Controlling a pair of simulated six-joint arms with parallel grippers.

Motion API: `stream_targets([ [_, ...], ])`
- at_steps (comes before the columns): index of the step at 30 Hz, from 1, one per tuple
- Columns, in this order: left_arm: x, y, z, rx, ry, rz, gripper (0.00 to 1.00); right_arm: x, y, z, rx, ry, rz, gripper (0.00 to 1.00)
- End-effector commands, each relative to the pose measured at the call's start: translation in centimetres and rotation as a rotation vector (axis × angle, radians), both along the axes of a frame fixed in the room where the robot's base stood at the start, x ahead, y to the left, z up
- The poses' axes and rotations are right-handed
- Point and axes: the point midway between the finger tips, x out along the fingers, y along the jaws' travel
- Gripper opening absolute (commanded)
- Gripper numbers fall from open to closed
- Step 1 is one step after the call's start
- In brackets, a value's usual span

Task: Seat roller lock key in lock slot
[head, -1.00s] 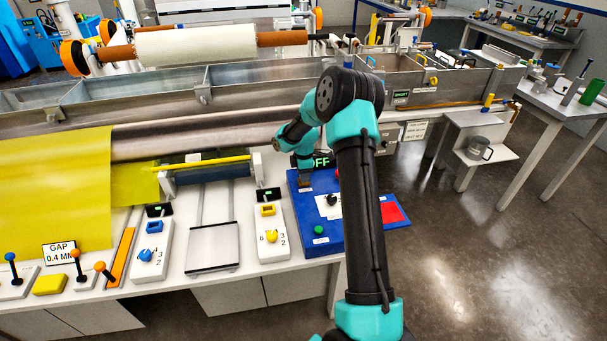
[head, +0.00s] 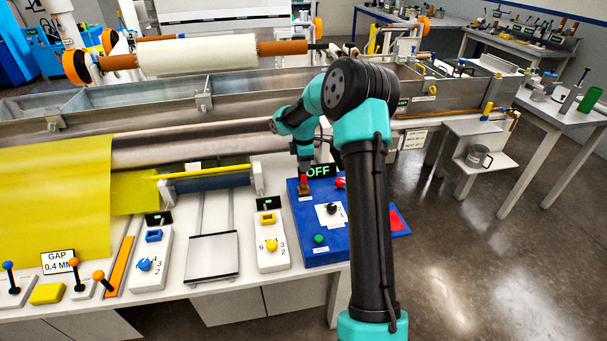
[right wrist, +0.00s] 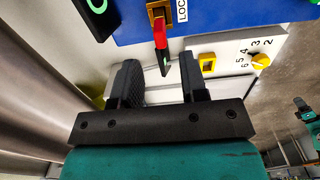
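The red lock key (head: 304,179) stands upright at the brass lock slot (head: 305,189) on the blue control panel (head: 322,252). In the right wrist view the key (right wrist: 160,36) rises from the brass slot (right wrist: 157,9), beside a label partly reading "LOC". How deep it sits cannot be told. My right gripper (head: 304,168) is just above the key. In the right wrist view the right gripper's two fingers (right wrist: 160,66) are apart, with an empty gap, and the key is beyond their tips. My left gripper is not in view.
The panel has a black knob (head: 332,208), a green button (head: 319,239) and an OFF display (head: 318,171). A white box with a yellow dial (head: 270,245) stands left of it. The long steel roller (head: 190,142) lies behind. Open floor is to the right.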

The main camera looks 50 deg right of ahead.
Motion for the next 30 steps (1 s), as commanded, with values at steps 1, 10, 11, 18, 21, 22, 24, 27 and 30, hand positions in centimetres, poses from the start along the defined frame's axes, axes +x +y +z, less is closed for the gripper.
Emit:
stream_targets([
  [1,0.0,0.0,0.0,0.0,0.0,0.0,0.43,0.0,0.0,0.8,0.0,-0.001,0.0,0.4],
  [10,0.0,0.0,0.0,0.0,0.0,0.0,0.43,0.0,0.0,2.9,0.001,0.001,0.0,0.4],
  [11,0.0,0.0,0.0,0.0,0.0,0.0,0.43,0.0,0.0,2.9,0.001,0.001,0.0,0.4],
  [18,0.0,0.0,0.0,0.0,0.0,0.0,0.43,0.0,0.0,2.9,0.001,0.001,0.0,0.4],
  [21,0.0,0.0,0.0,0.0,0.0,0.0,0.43,0.0,0.0,2.8,0.001,0.001,0.0,0.4],
  [22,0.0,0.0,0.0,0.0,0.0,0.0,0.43,0.0,0.0,2.8,0.001,0.001,0.0,0.4],
  [24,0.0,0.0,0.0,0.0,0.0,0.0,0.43,0.0,0.0,2.8,0.001,0.001,0.0,0.4],
  [27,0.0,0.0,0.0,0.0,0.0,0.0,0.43,0.0,0.0,2.8,0.001,0.001,0.0,0.4],
  [30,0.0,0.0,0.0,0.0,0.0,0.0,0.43,0.0,0.4,2.6,0.003,0.006,0.002,0.4],
])
